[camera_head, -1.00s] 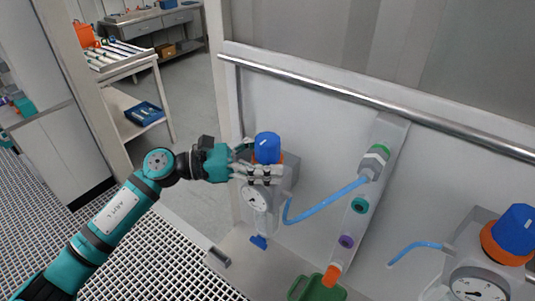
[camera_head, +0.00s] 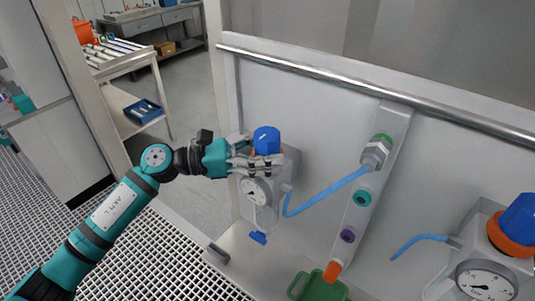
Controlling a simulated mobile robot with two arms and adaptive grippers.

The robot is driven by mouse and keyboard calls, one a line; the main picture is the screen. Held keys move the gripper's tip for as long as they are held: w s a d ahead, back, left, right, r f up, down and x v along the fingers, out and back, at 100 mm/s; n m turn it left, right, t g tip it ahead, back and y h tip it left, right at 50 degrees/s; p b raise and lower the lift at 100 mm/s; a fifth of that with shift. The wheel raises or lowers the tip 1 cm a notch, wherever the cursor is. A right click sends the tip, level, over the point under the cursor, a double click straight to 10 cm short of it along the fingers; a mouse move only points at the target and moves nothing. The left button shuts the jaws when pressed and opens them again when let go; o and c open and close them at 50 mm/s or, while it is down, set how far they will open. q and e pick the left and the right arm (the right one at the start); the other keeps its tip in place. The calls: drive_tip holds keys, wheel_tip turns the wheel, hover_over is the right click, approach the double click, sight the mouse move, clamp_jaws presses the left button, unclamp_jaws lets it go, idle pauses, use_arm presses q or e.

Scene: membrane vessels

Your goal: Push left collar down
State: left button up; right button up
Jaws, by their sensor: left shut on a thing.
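The left regulator has a blue knob (camera_head: 266,140) on top and a round gauge (camera_head: 255,190) on its grey body. My left gripper (camera_head: 258,163) comes in from the left and is shut on the left collar, just under the blue knob. The fingers cover nearly all of that collar, so its height on the body cannot be judged. At the lower right, a second regulator has a blue knob (camera_head: 520,222) with an orange collar (camera_head: 508,240) in plain view below it. My right gripper is not in view.
A blue hose (camera_head: 325,193) runs from the left regulator to a fitting on a sloping white manifold (camera_head: 368,212). A green container (camera_head: 318,289) stands below. A metal rail (camera_head: 370,92) crosses the panel above. A cart (camera_head: 130,70) stands at back left.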

use_arm(q)
drive_tip(key=shift+f, duration=0.4)
drive_tip(key=o, duration=1.4)
drive_tip(key=shift+c, duration=0.2)
drive_tip(key=o, duration=0.3)
drive_tip(key=shift+o, duration=0.2)
drive_tip(key=s+a, duration=0.2)
drive_tip(key=a, duration=1)
